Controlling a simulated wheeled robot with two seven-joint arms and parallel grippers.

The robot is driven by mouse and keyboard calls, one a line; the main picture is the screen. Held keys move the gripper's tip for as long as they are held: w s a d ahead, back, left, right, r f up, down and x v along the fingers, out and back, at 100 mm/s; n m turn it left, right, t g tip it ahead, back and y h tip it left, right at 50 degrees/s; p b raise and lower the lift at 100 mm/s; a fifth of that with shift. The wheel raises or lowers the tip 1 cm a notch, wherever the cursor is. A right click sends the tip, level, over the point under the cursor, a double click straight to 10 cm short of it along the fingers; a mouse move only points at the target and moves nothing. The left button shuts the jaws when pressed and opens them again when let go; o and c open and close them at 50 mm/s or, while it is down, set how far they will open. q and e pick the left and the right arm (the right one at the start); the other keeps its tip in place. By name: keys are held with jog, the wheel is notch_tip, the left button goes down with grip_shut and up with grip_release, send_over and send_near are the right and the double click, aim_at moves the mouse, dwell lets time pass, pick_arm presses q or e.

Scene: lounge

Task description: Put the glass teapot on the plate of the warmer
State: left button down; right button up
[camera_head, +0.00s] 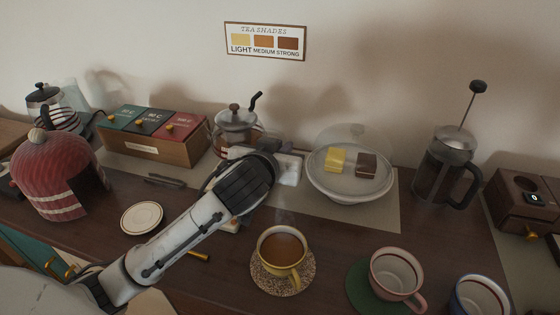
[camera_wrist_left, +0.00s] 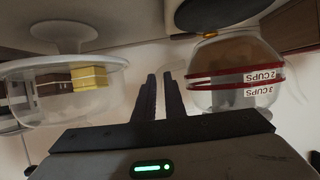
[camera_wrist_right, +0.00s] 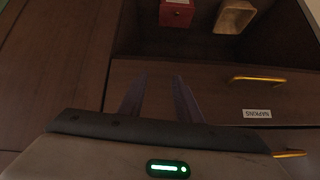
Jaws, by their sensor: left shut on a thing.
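The glass teapot (camera_head: 236,143), with brown tea inside and a lidded top, stands upright at the back, partly hidden by my left arm. It also shows upside down in the left wrist view (camera_wrist_left: 232,68), with red bands and cup marks. A pale block (camera_head: 289,168), perhaps part of the warmer, shows just beyond my left wrist. Whether the teapot touches the warmer's plate cannot be told. My right gripper (camera_wrist_right: 158,80) is open and empty, low before a drawer.
A domed cake dish (camera_head: 350,185) stands right of the teapot, close to my left gripper. A tea box (camera_head: 155,145) stands to the left. A filled cup (camera_head: 281,250) and a pink cup (camera_head: 396,272) stand in front; a French press (camera_head: 447,170) stands right.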

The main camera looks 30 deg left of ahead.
pick_arm(q)
jog(key=shift+f, duration=1.6)
jog(key=shift+f, duration=0.1)
jog(key=c, duration=1.8)
grip_release()
jog(key=shift+f, duration=0.1)
jog(key=v, duration=1.2)
jog(key=shift+d+p, duration=0.1)
jog(key=shift+p, duration=0.2)
